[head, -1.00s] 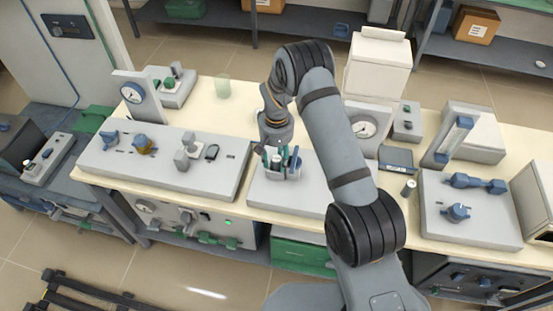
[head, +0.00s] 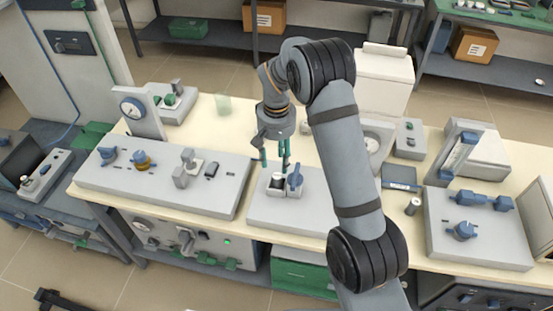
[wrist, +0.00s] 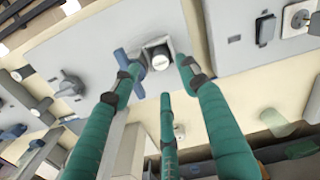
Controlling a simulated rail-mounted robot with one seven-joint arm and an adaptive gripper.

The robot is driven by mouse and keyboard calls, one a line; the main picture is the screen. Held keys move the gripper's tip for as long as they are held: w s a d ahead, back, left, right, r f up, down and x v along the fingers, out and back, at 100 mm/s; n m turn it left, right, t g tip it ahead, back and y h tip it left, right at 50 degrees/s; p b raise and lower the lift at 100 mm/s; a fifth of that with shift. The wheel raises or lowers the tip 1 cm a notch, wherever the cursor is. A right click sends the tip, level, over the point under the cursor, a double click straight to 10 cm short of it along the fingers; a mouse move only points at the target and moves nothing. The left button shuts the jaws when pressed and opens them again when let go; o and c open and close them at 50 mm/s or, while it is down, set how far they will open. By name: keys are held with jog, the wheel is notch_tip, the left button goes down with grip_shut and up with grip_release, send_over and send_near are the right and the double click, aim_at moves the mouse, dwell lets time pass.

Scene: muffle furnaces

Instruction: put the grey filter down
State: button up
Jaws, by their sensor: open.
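A short grey cylinder with a pale top, which I take for the grey filter (head: 278,182), sits in a small square light-grey seat on the middle panel (head: 260,212). In the wrist view the filter (wrist: 157,54) shows inside its seat, apparently upright. My gripper (head: 275,164) is above it with its green fingers pointing down. The fingers (wrist: 158,82) are spread open and empty, with a gap between their tips and the filter. Whether the filter is fully seated cannot be told.
A blue lever (head: 295,178) stands right beside the seat. The left panel (head: 225,190) carries knobs and small fittings. A loose grey cylinder (head: 411,206) stands near the right panel (head: 480,250). A dial gauge (head: 132,112) stands at the back left.

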jog(key=shift+o, duration=0.3)
jog(key=shift+r, duration=0.5)
